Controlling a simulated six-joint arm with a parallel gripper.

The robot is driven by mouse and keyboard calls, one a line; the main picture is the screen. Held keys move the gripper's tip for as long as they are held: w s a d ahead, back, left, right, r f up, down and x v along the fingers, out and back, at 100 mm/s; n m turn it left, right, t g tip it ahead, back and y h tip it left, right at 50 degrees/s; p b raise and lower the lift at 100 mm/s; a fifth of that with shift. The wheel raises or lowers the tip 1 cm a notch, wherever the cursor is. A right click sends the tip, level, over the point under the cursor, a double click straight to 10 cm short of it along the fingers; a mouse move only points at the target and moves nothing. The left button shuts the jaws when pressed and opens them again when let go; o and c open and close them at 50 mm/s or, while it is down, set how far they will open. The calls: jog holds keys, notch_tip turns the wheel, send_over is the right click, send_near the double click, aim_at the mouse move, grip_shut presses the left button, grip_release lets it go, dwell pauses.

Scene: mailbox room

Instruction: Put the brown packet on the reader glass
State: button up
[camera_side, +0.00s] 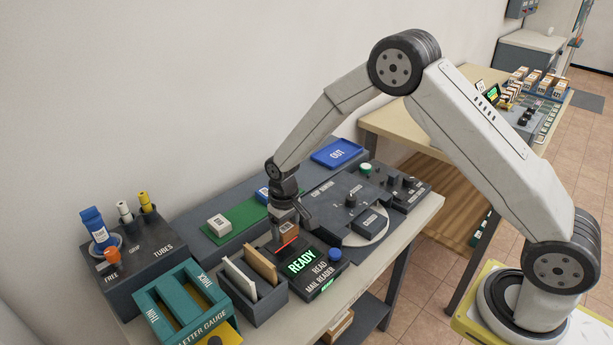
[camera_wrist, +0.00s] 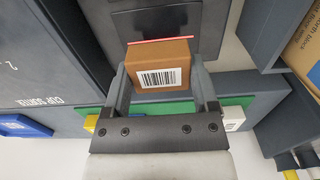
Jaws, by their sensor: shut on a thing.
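The brown packet (camera_wrist: 160,62) is a small box with a white barcode label facing the wrist camera. My gripper (camera_wrist: 159,74) is shut on it, one finger on each side. In the side view my gripper (camera_side: 284,226) is low over the mail reader (camera_side: 318,268), at its glass end. The reader glass (camera_wrist: 155,20) is a dark plate, partly hidden by the packet. A red scan line (camera_wrist: 150,40) shows along the packet's far edge; it also shows in the side view. I cannot tell whether the packet touches the glass. The reader's screen shows READY in green.
A teal letter gauge (camera_side: 185,305) and a tubes rack (camera_side: 128,252) are left. A green strip (camera_side: 234,222) with a white box lies behind. A blue OUT tray (camera_side: 337,153) is at the back.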

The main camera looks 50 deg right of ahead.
jog(key=shift+f, duration=1.1)
jog(key=shift+f, duration=0.6)
dwell(1.0)
jog(key=o, duration=1.1)
jog(key=shift+r, duration=0.1)
jog(key=shift+r, duration=2.9)
